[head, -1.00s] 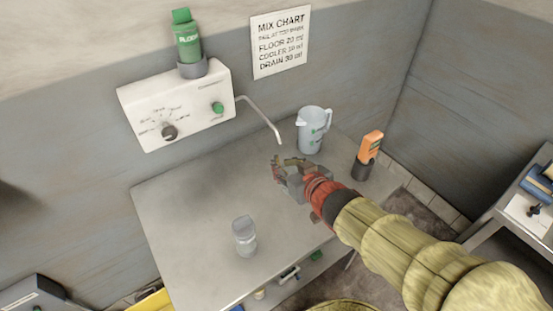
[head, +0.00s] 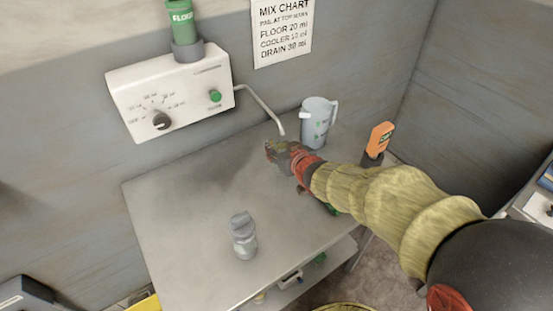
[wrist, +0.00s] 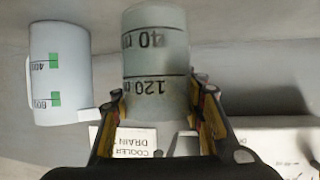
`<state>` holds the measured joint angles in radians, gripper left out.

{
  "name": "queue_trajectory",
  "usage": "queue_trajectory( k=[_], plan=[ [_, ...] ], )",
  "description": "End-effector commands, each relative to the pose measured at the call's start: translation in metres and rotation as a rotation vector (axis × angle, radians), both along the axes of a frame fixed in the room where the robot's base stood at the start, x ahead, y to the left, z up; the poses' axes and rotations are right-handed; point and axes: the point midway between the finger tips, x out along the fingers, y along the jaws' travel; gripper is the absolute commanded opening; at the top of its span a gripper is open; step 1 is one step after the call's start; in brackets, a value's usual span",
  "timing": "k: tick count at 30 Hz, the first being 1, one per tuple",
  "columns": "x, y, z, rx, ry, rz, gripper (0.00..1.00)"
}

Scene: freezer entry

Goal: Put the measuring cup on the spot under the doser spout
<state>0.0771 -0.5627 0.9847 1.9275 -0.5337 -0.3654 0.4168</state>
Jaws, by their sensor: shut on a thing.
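My gripper (head: 272,152) is low over the steel counter, just below the tip of the doser spout (head: 262,106) in the head view. In the wrist view the gripper (wrist: 160,108) is shut on the measuring cup (wrist: 155,55), a pale translucent cylinder with dark lines and upside-down markings. The cup stands between the two fingers. In the head view I cannot make the cup out at the gripper. The spot under the spout is not visible, so I cannot tell whether the cup is over it.
A white jug (head: 317,125) stands close right of the gripper and spout; an orange device (head: 380,138) is farther right. A clear grey-topped bottle (head: 244,240) stands on the front of the counter (head: 185,215). The white doser box (head: 170,95) is on the wall. The counter's left is clear.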

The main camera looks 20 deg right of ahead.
Motion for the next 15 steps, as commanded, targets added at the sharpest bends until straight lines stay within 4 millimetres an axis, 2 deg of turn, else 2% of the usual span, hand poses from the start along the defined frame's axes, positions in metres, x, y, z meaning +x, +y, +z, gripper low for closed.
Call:
queue_trajectory(
  k=[7, 12, 15],
  plan=[
    [0.011, -0.001, -0.013, 0.0, -0.002, 0.0, 0.13],
    [0.012, 0.0, -0.037, 0.001, -0.001, 0.001, 0.13],
    [0.012, -0.001, -0.044, 0.0, -0.002, 0.0, 0.13]
  ],
)
